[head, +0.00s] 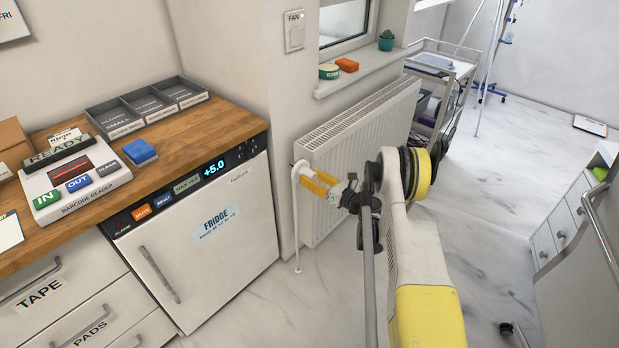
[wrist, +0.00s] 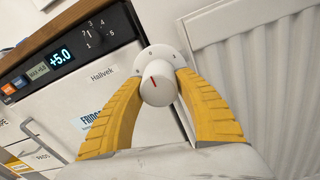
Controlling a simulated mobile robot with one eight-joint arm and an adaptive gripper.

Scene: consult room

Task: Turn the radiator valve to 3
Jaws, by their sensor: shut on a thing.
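The radiator valve is a white round knob (wrist: 159,92) with a red line on its face, in front of a pale dial ring (wrist: 158,56) with small numerals. The red line points roughly up and slightly left in the wrist view; the numerals are too small to read surely. My gripper (wrist: 160,86) has its two yellow ribbed fingers closed on opposite sides of the knob. In the head view my gripper (head: 317,184) reaches left to the valve (head: 301,166) at the radiator's near end. The fingers partly hide the knob there.
The white radiator (head: 352,150) stands beside the valve, under a windowsill with a green tin (head: 329,72) and an orange block (head: 347,65). A fridge (head: 205,235) reading +5.0 stands close to the left. A pipe (head: 296,225) runs down to the floor. Open floor lies to the right.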

